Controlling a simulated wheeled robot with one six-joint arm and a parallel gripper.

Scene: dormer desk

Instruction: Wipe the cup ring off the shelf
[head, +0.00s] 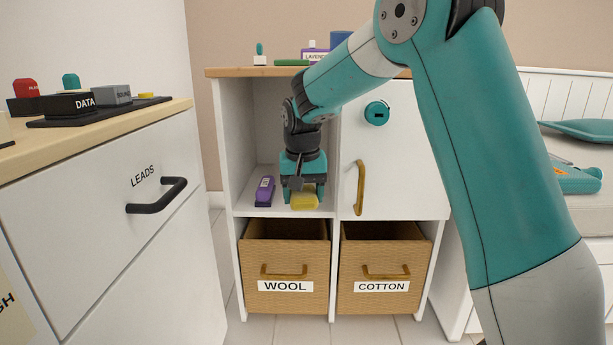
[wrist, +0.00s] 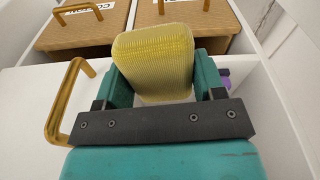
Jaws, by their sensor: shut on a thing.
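My gripper (head: 303,193) is inside the open shelf compartment, shut on a yellow sponge (head: 304,201). The sponge is low, at or just above the white shelf (head: 246,206); I cannot tell whether it touches. In the wrist view the ribbed yellow sponge (wrist: 153,60) sits between the two teal fingers (wrist: 158,88). No cup ring shows on the visible parts of the shelf; my gripper and the sponge hide part of the surface.
A purple object (head: 264,191) stands on the shelf just left of my gripper. A closed white door with a brass handle (head: 360,188) is to the right. Baskets labelled WOOL (head: 285,272) and COTTON (head: 384,272) sit below. A white LEADS drawer unit (head: 100,215) stands at left.

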